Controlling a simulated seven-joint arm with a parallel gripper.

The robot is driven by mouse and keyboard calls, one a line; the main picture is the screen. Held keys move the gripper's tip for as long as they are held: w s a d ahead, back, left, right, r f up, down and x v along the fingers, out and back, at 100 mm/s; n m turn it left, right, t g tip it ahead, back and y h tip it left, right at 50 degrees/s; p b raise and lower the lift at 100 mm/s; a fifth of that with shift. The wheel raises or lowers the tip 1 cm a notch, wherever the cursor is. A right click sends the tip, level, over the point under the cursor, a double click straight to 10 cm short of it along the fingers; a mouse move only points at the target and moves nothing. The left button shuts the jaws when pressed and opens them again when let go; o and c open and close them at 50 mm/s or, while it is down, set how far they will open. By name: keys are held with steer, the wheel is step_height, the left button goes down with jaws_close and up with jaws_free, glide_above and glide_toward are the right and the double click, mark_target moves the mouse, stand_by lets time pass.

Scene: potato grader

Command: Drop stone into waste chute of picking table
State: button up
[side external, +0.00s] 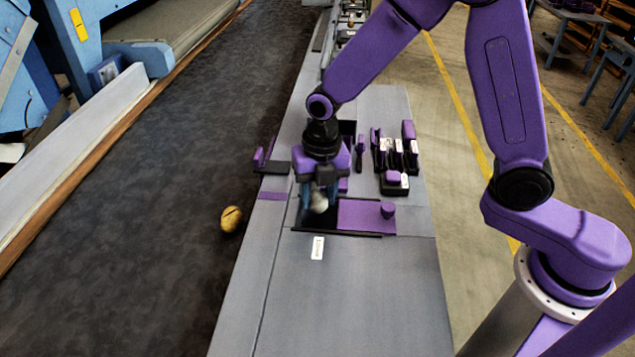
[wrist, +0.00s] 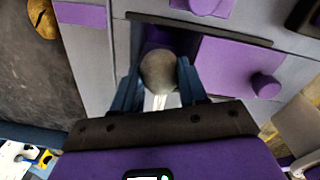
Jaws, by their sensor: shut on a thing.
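My gripper (side external: 318,196) is shut on a grey stone (side external: 319,203), which shows between the blue fingers in the wrist view (wrist: 158,72). In the side view, the gripper and stone are over the dark opening of the waste chute (side external: 313,220) in the grey picking table (side external: 345,290). A purple sliding cover (side external: 358,214) with a round knob (side external: 388,211) lies to the right of the opening; the cover also shows in the wrist view (wrist: 222,65). Whether the stone is above the rim or slightly below it is hard to tell.
A yellow-brown potato (side external: 231,219) lies on the dark belt (side external: 130,200) left of the table. Purple and black holders with small tools (side external: 395,155) stand behind the cover to the right. A small white label (side external: 318,248) is on the table front. The near tabletop is clear.

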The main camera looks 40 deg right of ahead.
steer(key=shift+f, duration=0.45)
steer(key=o, duration=1.5)
steer(key=shift+r, duration=0.1)
steer(key=shift+r, duration=3.45)
